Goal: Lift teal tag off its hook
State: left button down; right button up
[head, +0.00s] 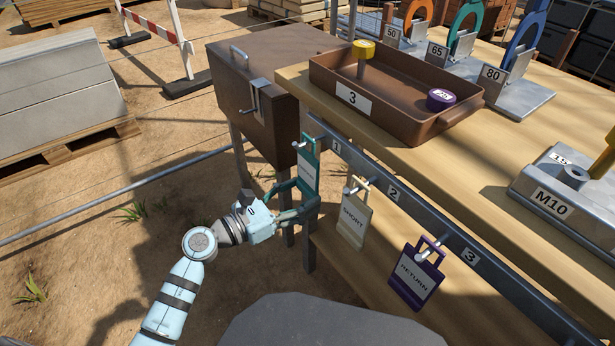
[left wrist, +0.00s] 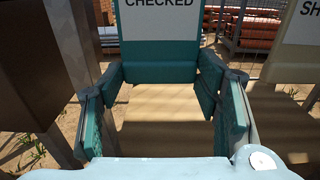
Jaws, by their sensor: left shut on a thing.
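The teal tag (head: 308,163) is upright at hook 1 (head: 301,143), at the left end of the dark rail; I cannot tell whether its loop still bears on the hook. In the left wrist view the tag (left wrist: 160,62) fills the top middle, with a white label reading CHECKED. My left gripper (head: 304,190) is shut on the lower part of the tag, one finger at each side edge. In the left wrist view the fingertips (left wrist: 161,76) touch both edges. My right gripper is not in view.
A cream SHORT tag (head: 354,218) hangs close to the right, and a purple RETURN tag (head: 415,276) beyond it. The rail (head: 440,222) runs along the wooden bench (head: 500,160). A brown box (head: 262,90) stands behind the gripper. Open sandy ground lies left.

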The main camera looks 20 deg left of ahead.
pick_arm(q)
jog(key=shift+r+p, duration=0.75)
jog(key=shift+r, duration=0.1)
jog(key=shift+s+a+f, duration=0.15)
jog(key=shift+s+a, duration=0.3)
jog(key=shift+s, duration=0.05)
jog(key=shift+b+v, duration=0.6)
jog(key=shift+v, duration=1.8)
jog(key=c, duration=1.1)
grip_release()
grip_shut()
